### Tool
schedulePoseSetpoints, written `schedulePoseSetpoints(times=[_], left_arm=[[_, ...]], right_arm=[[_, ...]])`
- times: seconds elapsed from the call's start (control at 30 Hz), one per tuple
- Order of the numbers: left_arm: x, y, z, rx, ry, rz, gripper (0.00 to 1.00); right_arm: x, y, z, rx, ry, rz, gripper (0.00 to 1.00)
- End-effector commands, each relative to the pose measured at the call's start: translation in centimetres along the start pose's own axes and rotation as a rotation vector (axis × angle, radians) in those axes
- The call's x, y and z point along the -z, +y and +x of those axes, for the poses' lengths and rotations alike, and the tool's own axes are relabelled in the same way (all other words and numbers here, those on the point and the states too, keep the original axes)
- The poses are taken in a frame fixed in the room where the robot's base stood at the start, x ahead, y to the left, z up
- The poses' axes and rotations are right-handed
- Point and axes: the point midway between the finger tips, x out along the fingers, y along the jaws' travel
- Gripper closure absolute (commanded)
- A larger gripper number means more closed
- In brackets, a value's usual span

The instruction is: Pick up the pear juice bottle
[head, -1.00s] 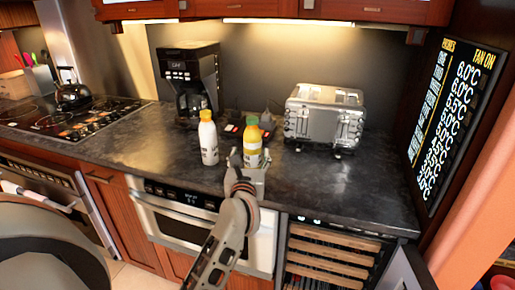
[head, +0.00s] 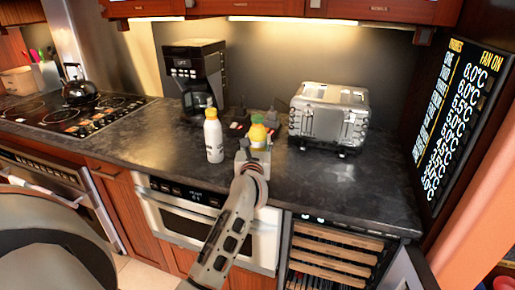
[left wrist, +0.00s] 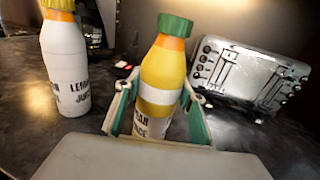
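The pear juice bottle (head: 257,134), yellow with a white band, orange neck and green cap, stands upright on the dark counter. In the left wrist view it (left wrist: 163,85) rises between the two green-padded fingers of my left gripper (left wrist: 158,112). The fingers are spread around its lower half, with a slim gap at the left; contact at the right is unclear. In the head view my left gripper (head: 254,160) hides the bottle's lower part. My right gripper is not in view.
A white lemon juice bottle (head: 214,138) with a yellow cap stands close by on the left. A coffee maker (head: 194,75) is behind, and a silver toaster (head: 329,115) stands to the right. The counter (head: 350,190) is clear at front right.

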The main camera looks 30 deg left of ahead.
Motion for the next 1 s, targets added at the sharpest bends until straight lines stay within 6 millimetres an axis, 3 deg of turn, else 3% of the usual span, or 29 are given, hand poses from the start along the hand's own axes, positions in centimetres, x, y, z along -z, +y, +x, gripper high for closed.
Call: schedulePoseSetpoints(times=[0.37, 0.57, 0.77, 1.0], left_arm=[[-0.4, 0.0, 0.0, 0.0, -0.004, 0.001, 0.96], [-1.9, 0.0, 0.0, 0.0, -0.007, 0.0, 0.96], [-5.8, 0.0, 0.0, 0.0, -0.011, -0.001, 0.96], [-12.4, 0.0, 0.0, 0.0, -0.012, -0.001, 0.96]], right_arm=[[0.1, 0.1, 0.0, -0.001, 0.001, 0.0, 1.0], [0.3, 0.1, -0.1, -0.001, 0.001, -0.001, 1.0], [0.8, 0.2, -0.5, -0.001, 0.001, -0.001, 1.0], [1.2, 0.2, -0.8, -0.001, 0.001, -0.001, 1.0]])
